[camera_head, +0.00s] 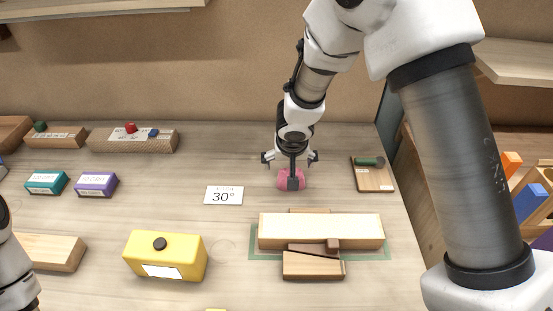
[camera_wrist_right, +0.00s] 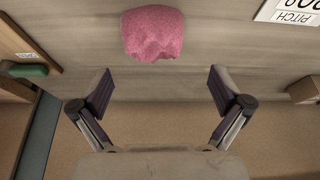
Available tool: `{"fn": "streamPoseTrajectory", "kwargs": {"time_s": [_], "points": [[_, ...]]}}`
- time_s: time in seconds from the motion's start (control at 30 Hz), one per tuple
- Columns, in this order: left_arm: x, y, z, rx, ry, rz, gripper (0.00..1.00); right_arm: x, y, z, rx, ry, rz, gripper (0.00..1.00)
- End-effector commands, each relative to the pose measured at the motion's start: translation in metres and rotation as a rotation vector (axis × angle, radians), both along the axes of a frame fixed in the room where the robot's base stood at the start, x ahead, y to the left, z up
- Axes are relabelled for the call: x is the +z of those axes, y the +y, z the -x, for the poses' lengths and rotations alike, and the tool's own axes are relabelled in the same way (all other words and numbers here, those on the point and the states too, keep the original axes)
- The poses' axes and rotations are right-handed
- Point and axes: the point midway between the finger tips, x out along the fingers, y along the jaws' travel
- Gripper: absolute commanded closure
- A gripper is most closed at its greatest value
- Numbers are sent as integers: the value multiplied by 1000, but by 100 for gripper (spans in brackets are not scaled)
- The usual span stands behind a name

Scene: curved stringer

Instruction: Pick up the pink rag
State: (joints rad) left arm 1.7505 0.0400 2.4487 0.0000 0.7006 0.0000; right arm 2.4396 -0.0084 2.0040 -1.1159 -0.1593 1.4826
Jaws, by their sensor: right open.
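The pink rag (camera_head: 284,183) lies bunched up on the table, right of the white "30°" card in the head view. In the right wrist view the rag (camera_wrist_right: 154,33) sits at the top, ahead of the fingertips and apart from them. My right gripper (camera_head: 290,160) is above the rag and partly covers it in the head view. In the right wrist view my right gripper (camera_wrist_right: 160,88) is open with its fingers wide apart and nothing between them. My left arm shows only as a piece at the lower left edge of the head view; its gripper is out of sight.
The "30°" card (camera_head: 224,195) lies left of the rag. A wooden board with a green roll (camera_head: 374,175) lies to the right. A wooden block assembly (camera_head: 320,231) on a green mat is in front. A yellow box (camera_head: 166,256) stands at front left. Bare table surrounds the rag.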

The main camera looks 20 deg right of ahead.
Motion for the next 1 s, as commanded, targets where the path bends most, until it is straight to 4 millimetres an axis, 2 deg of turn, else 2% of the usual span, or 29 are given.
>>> {"fn": "streamPoseTrajectory", "kwargs": {"time_s": [0.03,0.4,0.67,0.77,0.8,0.83,1.0], "points": [[-5,0,1,0,3,0,0,-10,-1,-2,1,3,0,0],[-15,0,1,0,3,0,0,-63,-10,-22,1,3,-1,0],[-15,0,1,0,2,0,0,-67,-11,-25,0,0,-1,0],[-15,0,1,0,3,0,0,-67,-11,-25,0,1,0,32],[-15,0,1,0,3,0,0,-67,-11,-25,0,1,0,46],[-15,0,1,0,3,0,0,-67,-11,-25,0,1,0,54],[-15,0,1,0,2,0,0,-68,-11,-24,0,1,-2,54]]}}
